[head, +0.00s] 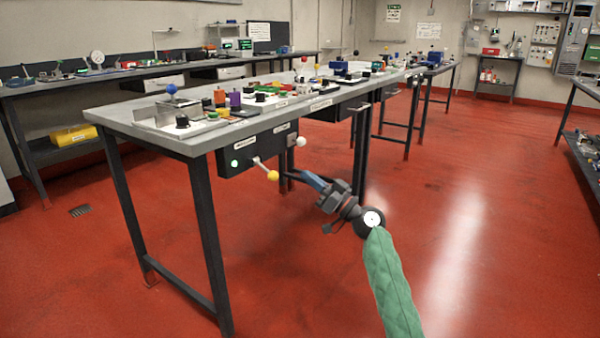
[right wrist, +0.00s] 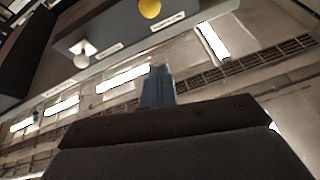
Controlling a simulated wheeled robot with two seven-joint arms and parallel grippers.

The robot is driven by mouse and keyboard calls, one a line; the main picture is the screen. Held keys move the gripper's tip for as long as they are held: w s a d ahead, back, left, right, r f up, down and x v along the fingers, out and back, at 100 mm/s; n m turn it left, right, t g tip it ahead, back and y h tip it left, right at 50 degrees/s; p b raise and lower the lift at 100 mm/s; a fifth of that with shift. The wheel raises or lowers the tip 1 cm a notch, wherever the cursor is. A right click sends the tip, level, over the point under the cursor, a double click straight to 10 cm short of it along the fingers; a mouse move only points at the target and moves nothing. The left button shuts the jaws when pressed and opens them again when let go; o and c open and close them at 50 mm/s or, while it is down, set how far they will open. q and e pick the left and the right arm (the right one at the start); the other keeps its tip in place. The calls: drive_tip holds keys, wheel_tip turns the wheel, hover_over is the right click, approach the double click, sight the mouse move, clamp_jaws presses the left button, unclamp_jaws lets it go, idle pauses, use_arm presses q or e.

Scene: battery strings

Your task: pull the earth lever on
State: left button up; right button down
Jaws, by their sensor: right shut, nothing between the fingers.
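A dark box (head: 236,157) hangs under the near end of the long bench. A lever with a yellow ball (head: 272,175) and a lever with a white ball (head: 301,141) stick out from its front. In the right wrist view the yellow ball (right wrist: 150,8) is at the top edge and the white ball (right wrist: 82,61) is at the left. The labels are too small to read, so I cannot tell which lever is the earth one. My right gripper (head: 314,181) is shut and empty, to the right of the yellow ball and apart from both levers. My left gripper is not in view.
The grey bench top (head: 130,112) carries knobs, coloured blocks and a blue-ball lever (head: 171,90). Bench legs (head: 205,220) stand left of my right arm. The red floor right of the bench is clear.

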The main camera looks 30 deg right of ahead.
drive_tip(key=shift+v, duration=2.05)
